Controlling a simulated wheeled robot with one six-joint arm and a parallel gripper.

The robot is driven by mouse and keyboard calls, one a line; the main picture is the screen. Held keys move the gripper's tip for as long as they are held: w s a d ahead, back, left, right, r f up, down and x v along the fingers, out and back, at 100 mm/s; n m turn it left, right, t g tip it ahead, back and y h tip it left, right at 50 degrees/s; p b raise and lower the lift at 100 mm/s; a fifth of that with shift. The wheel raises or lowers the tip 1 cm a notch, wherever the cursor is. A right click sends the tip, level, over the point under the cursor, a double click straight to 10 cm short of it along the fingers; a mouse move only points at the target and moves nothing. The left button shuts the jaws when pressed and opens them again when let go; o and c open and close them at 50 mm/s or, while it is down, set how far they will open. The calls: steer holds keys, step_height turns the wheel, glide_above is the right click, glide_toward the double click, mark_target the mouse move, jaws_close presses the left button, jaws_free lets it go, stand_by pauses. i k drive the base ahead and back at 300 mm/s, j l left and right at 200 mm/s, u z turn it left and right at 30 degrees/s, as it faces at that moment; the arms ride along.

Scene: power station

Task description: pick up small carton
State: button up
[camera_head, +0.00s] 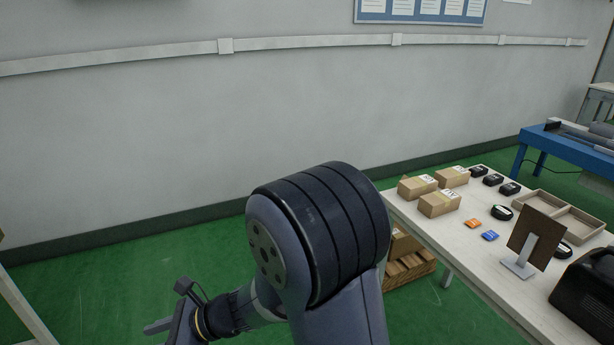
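Three small brown cartons with white labels stand close together on the far left part of the white table: one at the left (417,187), one behind it to the right (452,177), and one in front (439,204). I cannot tell which of them is meant. My gripper (160,328) is at the bottom left, low over the green floor, well left of the table and apart from the cartons. It is partly cut off and seen from the side, so its opening does not show. My arm covers the middle of the view.
The white table (465,240) also holds black boxes (494,180), orange (472,223) and blue packets (490,236), a divided tray (579,226), a brown panel on a stand (535,240) and a black case (588,285). A carton on a wooden pallet (410,268) sits beneath.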

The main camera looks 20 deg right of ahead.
mark_target(435, 205)
steer(key=i+j+z, duration=0.15)
steer(key=i+z, duration=0.25)
steer(key=i, duration=0.15)
steer(key=i+j+z, duration=0.35)
steer(key=i, duration=0.15)
steer(key=i+j+z, duration=0.6)
steer(key=z, duration=0.25)
steer(key=i+j+z, duration=0.15)
steer(key=z, duration=0.35)
steer(key=i+j+z, duration=0.1)
steer(key=j+z, duration=0.6)
steer(key=z, duration=0.2)
steer(key=i+j+z, duration=0.1)
steer(key=z, duration=0.35)
steer(key=j+z, duration=0.3)
steer(key=z, duration=0.2)
steer(key=j+z, duration=0.25)
steer(key=z, duration=0.2)
steer(key=j+z, duration=0.2)
steer(key=z, duration=0.3)
steer(key=j+z, duration=0.55)
steer(key=k+j, duration=0.05)
